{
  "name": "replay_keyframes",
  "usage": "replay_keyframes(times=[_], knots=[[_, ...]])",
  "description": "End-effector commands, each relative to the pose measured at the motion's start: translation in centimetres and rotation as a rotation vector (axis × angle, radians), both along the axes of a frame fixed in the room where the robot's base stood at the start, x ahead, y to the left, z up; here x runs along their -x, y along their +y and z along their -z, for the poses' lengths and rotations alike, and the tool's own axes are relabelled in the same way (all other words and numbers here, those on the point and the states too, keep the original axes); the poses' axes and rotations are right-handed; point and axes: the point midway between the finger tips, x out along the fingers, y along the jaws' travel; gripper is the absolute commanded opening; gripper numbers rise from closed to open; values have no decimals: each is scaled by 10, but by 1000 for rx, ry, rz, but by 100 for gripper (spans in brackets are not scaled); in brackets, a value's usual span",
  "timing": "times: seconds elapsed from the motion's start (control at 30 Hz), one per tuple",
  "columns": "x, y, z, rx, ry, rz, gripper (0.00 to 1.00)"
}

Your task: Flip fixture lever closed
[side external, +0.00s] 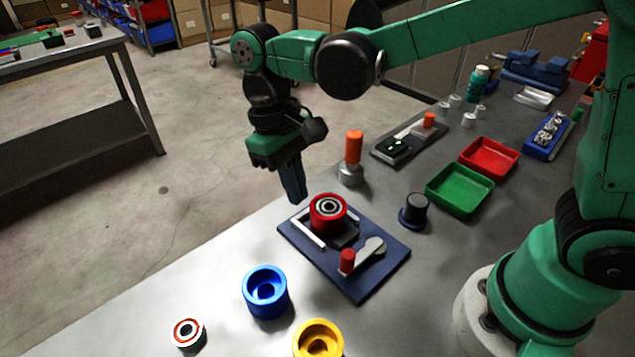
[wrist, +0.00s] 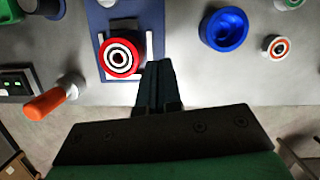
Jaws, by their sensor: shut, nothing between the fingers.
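The fixture is a dark blue plate (side external: 386,268) on the grey bench, with white rails and a red cup (side external: 328,212) holding a ringed bearing. Its lever (side external: 364,253) is a short grey arm with a red knob (side external: 347,260), lying low across the plate on the near side of the cup. My gripper (side external: 294,198) is shut and empty, pointing down beside the cup on the side away from the lever. In the wrist view the fingertips (wrist: 158,66) are beside the red cup (wrist: 121,56) and the blue plate (wrist: 150,20); the lever is barely visible there.
An orange-handled tool (side external: 353,150) stands behind the fixture. A dark knob (side external: 414,210), a green tray (side external: 459,190) and a red tray (side external: 489,158) lie to the right. A blue cup (side external: 265,291), a yellow cup (side external: 318,340) and a loose bearing (side external: 187,333) stand in front.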

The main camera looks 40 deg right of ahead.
Motion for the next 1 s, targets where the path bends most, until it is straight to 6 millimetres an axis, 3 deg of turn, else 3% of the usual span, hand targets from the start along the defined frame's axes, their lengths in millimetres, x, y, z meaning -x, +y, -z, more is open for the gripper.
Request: replay_keyframes(times=[0.37,0.6,1.0], knots=[[17,-3,66,0,0,0,0],[49,-8,63,0,0,-1,0],[56,-9,63,0,0,0,0]])
